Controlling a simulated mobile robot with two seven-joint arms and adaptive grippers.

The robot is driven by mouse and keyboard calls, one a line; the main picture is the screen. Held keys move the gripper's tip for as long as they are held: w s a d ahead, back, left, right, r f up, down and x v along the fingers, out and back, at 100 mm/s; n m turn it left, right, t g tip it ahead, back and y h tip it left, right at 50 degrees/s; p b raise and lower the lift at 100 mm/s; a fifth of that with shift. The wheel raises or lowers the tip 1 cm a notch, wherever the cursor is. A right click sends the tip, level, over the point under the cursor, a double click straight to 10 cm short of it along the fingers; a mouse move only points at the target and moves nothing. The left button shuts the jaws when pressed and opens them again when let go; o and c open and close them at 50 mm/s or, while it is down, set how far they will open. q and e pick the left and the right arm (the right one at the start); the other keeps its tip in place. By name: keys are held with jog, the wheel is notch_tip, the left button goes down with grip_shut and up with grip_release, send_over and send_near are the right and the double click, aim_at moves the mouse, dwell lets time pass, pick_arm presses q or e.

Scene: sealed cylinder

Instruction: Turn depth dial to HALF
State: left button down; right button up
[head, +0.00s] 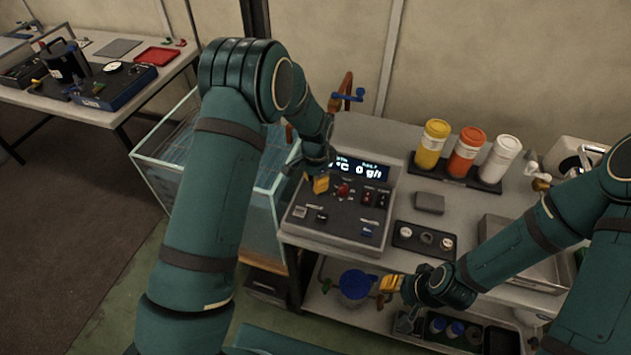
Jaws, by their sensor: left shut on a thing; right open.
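The control console (378,148) stands on the bench with a lit display reading "0 g/" on its right part. My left gripper (318,184) is at the console's sloped panel, left of a red knob (343,190). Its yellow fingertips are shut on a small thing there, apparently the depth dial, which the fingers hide. The dial's setting and markings cannot be read. My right gripper (390,284) is open and empty in front of the bench's front edge, to the right of a blue round part (356,284).
Switches and buttons sit close around the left gripper on the panel. A glass tank (165,160) stands left of the console. Yellow, orange and white bottles (467,152) stand in a rack at right. A tray of small round parts (424,240) lies near the bench's front.

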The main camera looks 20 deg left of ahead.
pick_arm(q)
jog(key=n, duration=0.4)
jog(key=shift+n+b, duration=0.3)
jog(key=shift+b, duration=0.05)
jog(key=n, duration=0.3)
jog(key=shift+n, duration=0.3)
jog(key=n, duration=0.3)
jog(key=shift+n, duration=2.1)
jog(key=c, duration=0.7)
grip_release()
